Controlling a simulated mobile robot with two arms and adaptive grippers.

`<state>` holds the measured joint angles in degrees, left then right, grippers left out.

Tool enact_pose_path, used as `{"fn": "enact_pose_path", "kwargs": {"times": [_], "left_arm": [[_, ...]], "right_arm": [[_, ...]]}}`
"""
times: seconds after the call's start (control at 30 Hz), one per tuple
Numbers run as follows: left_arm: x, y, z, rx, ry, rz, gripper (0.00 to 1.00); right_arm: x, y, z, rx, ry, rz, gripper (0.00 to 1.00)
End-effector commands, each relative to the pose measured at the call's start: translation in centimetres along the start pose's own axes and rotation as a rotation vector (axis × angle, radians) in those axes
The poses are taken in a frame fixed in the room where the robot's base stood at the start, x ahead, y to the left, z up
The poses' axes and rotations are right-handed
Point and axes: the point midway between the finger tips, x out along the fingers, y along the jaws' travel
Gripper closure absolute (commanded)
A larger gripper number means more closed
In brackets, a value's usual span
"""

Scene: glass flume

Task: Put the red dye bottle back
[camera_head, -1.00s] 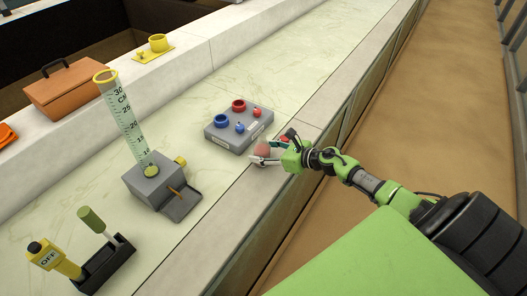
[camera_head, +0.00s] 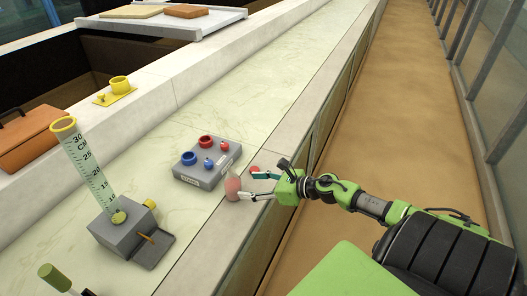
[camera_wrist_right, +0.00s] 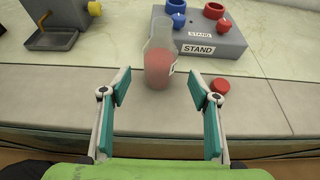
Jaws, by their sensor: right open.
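The red dye bottle (camera_head: 233,187) is a clear bottle with pinkish-red dye in its lower part. It stands upright on the pale ledge; in the right wrist view the bottle (camera_wrist_right: 158,66) is just in front of the grey stand (camera_wrist_right: 219,40). A red cap (camera_wrist_right: 219,86) lies on the ledge to its right. The stand (camera_head: 205,174) has a red and a blue ring with small red and blue knobs. My right gripper (camera_head: 254,186) is open at the ledge, its fingertips spread short of the bottle, with nothing between them.
A graduated cylinder (camera_head: 88,165) stands in a grey block (camera_head: 118,232) to the left of the stand. An orange case (camera_head: 27,138) and a yellow fitting (camera_head: 117,87) sit on the far wall top. The pale surface beyond the stand is clear.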

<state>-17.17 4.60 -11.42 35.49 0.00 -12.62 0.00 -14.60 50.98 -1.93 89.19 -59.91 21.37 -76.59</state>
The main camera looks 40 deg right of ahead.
Motion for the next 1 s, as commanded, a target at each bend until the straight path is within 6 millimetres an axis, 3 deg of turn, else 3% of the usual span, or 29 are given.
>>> {"fn": "enact_pose_path", "kwargs": {"times": [0.3,0.73,0.87,0.97,1.0], "left_arm": [[0.4,0.0,0.0,0.0,0.001,0.0,0.6],[0.4,0.0,0.0,0.0,0.001,0.0,0.6],[0.4,0.0,0.0,0.001,0.001,0.0,0.6],[0.4,0.0,0.0,0.001,0.001,0.0,0.6],[0.4,0.0,0.0,0.001,0.001,0.0,0.6]], "right_arm": [[-3.5,0.1,-0.1,-0.001,0.002,0.002,0.44],[-4.2,-0.2,-0.5,0.032,0.0,-0.009,0.44],[-4.2,-2.0,-5.0,0.314,-0.004,-0.102,0.44],[-4.4,-3.4,-12.3,0.719,-0.014,-0.239,0.44],[-4.7,-3.5,-15.8,0.897,-0.019,-0.303,0.44]]}}
